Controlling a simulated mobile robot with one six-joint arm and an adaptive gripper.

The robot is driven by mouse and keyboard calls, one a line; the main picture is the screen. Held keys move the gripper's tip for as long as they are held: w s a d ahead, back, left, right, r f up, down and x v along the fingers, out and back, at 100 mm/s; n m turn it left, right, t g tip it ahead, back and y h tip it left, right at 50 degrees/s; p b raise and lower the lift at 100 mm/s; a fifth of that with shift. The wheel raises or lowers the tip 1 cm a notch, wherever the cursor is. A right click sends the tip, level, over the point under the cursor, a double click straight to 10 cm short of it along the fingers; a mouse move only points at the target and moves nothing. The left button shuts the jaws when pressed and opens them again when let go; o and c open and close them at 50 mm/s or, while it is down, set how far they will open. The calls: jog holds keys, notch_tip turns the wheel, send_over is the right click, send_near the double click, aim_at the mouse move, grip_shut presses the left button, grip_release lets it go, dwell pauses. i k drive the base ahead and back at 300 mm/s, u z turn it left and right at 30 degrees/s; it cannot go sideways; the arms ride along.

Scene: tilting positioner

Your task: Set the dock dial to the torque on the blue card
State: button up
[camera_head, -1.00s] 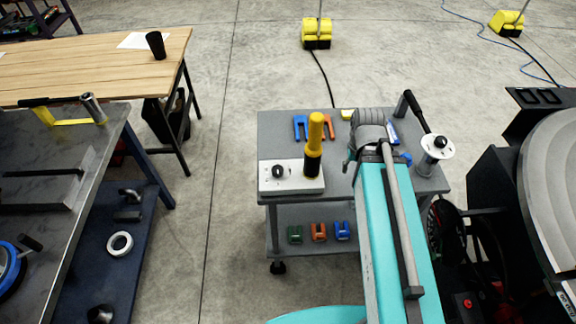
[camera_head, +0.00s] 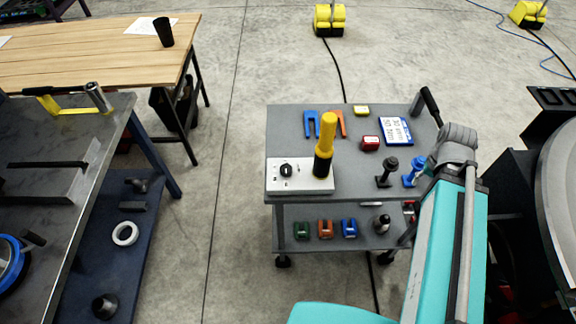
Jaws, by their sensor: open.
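The dock (camera_head: 309,188) is a light grey box at the front left of the cart's top. Its black dial knob (camera_head: 287,170) is on the left part of the top face, with small marks around it too small to read. A white card with a blue border (camera_head: 397,130) lies at the back right of the cart top. Its print includes "Nm", but the figures cannot be read surely.
Small coloured blocks (camera_head: 326,229) sit on the lower shelf. A workbench (camera_head: 60,135) stands left.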

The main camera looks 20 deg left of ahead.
aim_at(286, 169)
jog(key=k, duration=1.35)
jog(key=u, duration=0.8)
jog(key=i, duration=1)
